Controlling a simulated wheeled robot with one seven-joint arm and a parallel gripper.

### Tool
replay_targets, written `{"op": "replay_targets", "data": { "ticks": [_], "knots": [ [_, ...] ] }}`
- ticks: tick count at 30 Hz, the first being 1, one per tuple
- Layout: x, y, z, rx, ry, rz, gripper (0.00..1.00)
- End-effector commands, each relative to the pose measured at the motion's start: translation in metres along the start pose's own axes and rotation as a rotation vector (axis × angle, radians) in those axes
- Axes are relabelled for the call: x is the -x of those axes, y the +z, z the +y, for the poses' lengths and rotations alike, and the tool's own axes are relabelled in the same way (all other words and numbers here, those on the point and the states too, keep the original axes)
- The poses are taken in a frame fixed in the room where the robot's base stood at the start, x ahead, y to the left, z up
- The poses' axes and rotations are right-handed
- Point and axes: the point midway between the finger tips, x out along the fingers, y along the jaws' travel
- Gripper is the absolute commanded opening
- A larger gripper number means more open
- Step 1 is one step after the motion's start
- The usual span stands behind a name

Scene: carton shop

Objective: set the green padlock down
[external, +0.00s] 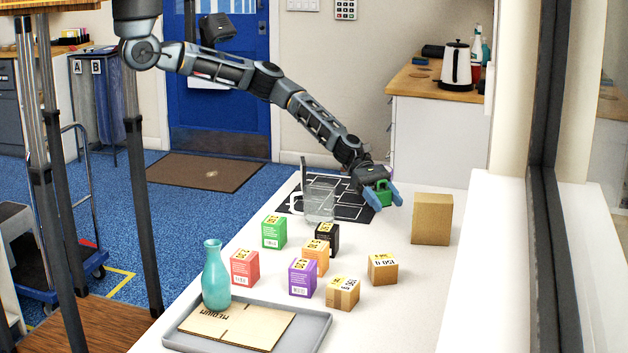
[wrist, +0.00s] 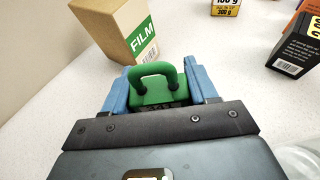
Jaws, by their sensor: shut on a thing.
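The green padlock (external: 383,191) is between the blue fingers of my gripper (external: 383,195), near the far right part of the white table (external: 400,320). In the wrist view the padlock (wrist: 156,88) shows its green body and upright shackle, with a blue finger of my gripper (wrist: 157,95) on each side. The gripper is shut on it. The padlock's lower part is hidden by the gripper in the wrist view. I cannot tell how far it is above the table.
A brown carton (external: 431,219) stands right of the gripper; its FILM label shows in the wrist view (wrist: 143,40). A clear container (external: 319,203) stands on a black patterned mat (external: 352,208) to the left. Several small cartons, a teal vase (external: 215,275) and a grey tray (external: 305,335) are nearer.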

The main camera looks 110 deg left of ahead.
Motion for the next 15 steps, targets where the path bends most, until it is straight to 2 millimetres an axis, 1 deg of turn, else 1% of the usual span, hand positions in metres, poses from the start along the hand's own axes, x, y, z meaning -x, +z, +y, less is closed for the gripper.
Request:
{"op": "replay_targets", "data": {
  "ticks": [1,3,6,12,15],
  "knots": [
    [0.001,-0.003,0.006,0.001,0.004,0.0,0.15],
    [0.0,-0.006,0.009,0.001,0.001,0.0,0.15],
    [-0.003,-0.012,0.009,0.003,-0.002,0.001,0.15],
    [-0.014,-0.038,0.008,0.006,-0.004,0.002,0.15],
    [-0.017,-0.046,0.007,0.004,-0.005,0.002,0.15]
  ]
}}
